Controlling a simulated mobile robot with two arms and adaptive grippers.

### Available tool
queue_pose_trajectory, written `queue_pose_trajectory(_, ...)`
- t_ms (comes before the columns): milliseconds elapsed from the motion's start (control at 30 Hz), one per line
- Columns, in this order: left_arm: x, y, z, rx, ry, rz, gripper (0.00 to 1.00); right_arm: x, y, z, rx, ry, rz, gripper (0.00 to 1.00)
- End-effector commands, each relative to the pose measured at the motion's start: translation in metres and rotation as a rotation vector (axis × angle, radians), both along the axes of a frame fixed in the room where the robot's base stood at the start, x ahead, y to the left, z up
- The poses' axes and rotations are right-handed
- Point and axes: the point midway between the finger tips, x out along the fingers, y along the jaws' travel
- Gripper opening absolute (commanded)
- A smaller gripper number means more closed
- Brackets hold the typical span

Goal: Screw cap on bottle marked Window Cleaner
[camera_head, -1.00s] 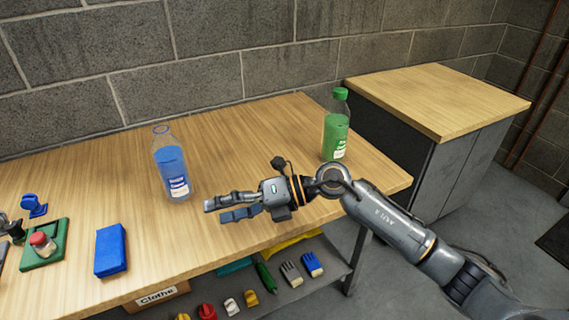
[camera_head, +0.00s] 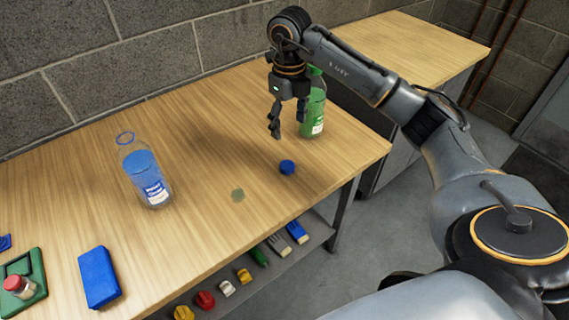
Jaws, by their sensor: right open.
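A clear bottle of blue liquid (camera_head: 150,178) stands upright on the left part of the wooden table, its neck open and without a cap. Its label is too small to read fully. A small blue cap (camera_head: 287,167) lies on the table to its right. My right gripper (camera_head: 288,121) points down above the table, behind and above the blue cap, open and empty. It partly covers a green bottle (camera_head: 316,112) with a green top, which stands behind it. My left gripper is not in view.
A green tray (camera_head: 37,268) holding a red-topped jar (camera_head: 18,286) and a blue block (camera_head: 98,278) lie at the front left. Several small items lie on the shelf below. The table between bottle and cap is clear.

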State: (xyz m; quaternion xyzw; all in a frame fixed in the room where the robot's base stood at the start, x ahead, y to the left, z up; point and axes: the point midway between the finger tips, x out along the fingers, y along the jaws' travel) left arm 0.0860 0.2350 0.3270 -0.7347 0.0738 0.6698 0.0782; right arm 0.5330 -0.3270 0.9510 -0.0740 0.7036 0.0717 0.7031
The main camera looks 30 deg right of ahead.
Motion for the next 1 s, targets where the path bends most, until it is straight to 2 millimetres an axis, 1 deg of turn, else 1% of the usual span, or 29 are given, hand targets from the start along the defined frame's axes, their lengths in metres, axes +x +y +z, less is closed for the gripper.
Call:
queue_pose_trajectory(100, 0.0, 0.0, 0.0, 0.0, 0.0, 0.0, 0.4, 0.0, 0.001, -0.002, 0.002, 0.0, 0.001, 0.68)
queue_pose_trajectory(167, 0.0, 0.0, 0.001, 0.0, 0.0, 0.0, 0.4, 0.0, 0.001, -0.007, 0.003, 0.002, 0.002, 0.68)
queue_pose_trajectory(267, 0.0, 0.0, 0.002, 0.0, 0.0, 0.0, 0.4, -0.001, 0.001, -0.023, 0.002, 0.005, 0.002, 0.68)
queue_pose_trajectory(400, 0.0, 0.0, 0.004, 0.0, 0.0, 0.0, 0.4, -0.001, 0.002, -0.052, 0.003, 0.006, 0.002, 0.68)
queue_pose_trajectory(500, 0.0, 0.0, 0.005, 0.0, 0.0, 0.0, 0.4, -0.001, 0.002, -0.069, 0.003, 0.004, 0.002, 0.68)
queue_pose_trajectory(600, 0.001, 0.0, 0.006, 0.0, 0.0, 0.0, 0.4, 0.0, 0.001, -0.081, 0.004, 0.002, 0.002, 0.68)
queue_pose_trajectory(733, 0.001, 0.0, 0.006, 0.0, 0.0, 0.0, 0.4, 0.0, 0.001, -0.087, 0.003, 0.0, 0.002, 0.68)
queue_pose_trajectory(1000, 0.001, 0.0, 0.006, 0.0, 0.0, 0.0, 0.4, 0.0, 0.001, -0.087, 0.003, 0.0, 0.002, 0.68)
